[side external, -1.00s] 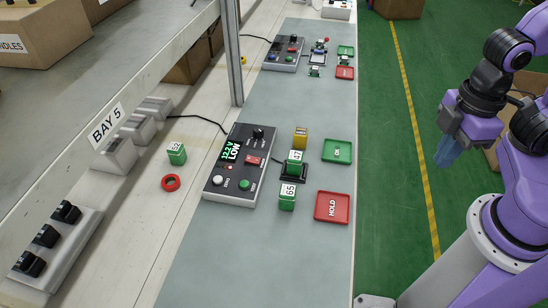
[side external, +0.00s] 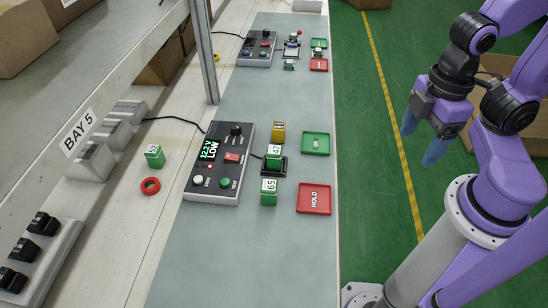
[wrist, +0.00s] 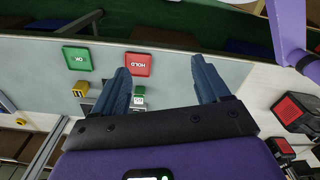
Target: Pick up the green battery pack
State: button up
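Several green battery packs with white number labels are in the side view. Pack 52 (side external: 155,158) stands on the pale bench strip at left. Pack 47 (side external: 273,160) sits in a black cradle (side external: 264,171) beside the tester box. Pack 65 (side external: 268,197) stands on the grey mat just in front of the cradle. One green pack (wrist: 139,101) also shows between my fingers in the wrist view, its number unreadable. My gripper (side external: 422,138) is open and empty, off to the right of the bench, above the green floor and apart from every pack.
The tester box (side external: 220,170) displays "12.2 V LOW". A yellow pack (side external: 278,132) stands behind the cradle. A green OK tray (side external: 316,144) and red HOLD tray (side external: 314,198) lie at the mat's right edge.

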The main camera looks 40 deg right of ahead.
jog(key=m, duration=2.2)
send_over(274, 150)
notch_tip(274, 150, down, 8)
notch_tip(274, 150, down, 16)
jog(key=shift+f, duration=0.25)
jog(key=c, duration=1.3)
jog(key=shift+r, duration=0.15)
